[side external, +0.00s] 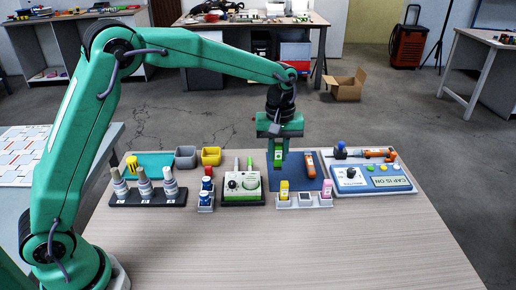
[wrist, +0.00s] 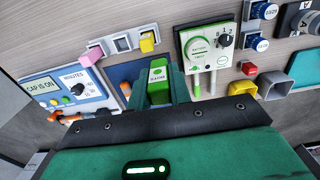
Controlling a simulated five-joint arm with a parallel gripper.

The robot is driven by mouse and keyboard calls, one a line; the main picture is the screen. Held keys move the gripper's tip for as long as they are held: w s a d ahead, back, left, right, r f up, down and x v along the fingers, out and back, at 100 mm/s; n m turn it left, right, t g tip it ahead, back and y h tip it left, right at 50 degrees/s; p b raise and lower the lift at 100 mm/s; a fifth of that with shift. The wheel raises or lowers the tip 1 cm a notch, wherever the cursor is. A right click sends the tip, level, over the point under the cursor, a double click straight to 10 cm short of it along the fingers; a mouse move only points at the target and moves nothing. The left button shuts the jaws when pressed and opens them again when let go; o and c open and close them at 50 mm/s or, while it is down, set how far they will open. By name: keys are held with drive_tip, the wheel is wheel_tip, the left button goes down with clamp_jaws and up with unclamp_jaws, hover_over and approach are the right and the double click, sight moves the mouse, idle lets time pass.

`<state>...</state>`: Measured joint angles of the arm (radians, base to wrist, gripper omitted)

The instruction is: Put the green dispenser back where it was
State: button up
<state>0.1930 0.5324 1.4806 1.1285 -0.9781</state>
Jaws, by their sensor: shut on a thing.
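The green dispenser (side external: 278,157) is between the fingers of my gripper (side external: 279,163), held upright above the blue mat. In the wrist view the green dispenser (wrist: 157,78) shows its label between the two fingers of my gripper (wrist: 158,92). A white holder (side external: 296,203) stands in front of the mat. It holds a yellow dispenser (side external: 284,188) at left and a pink dispenser (side external: 327,188) at right. Its middle place (side external: 305,198) looks empty, and the wrist view shows the same open middle place (wrist: 123,43). My gripper is behind and above this holder.
A green-and-white dial device (side external: 242,184) stands left of the holder, and a blue-and-white timer panel (side external: 370,178) stands right. An orange tool (side external: 310,164) lies on the blue mat (side external: 293,170). Grey (side external: 186,156) and yellow (side external: 211,155) bins stand behind. The front of the table is clear.

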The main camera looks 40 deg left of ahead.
drive_tip(key=s+d, duration=0.4)
drive_tip(key=d, duration=1.1)
drive_tip(key=w+a+f, duration=0.2)
drive_tip(key=w, duration=0.1)
drive_tip(key=w+a+f, duration=0.2)
drive_tip(key=a+f, duration=0.1)
drive_tip(key=w+a+f, duration=0.2)
drive_tip(key=w+a, duration=0.1)
drive_tip(key=shift+w+a+f, duration=0.15)
drive_tip(key=shift+w+f, duration=0.1)
drive_tip(key=shift+w, duration=0.1)
drive_tip(key=shift+f, duration=2)
drive_tip(key=shift+f, duration=0.15)
drive_tip(key=o, duration=0.8)
wheel_tip(320, 180, up, 12)
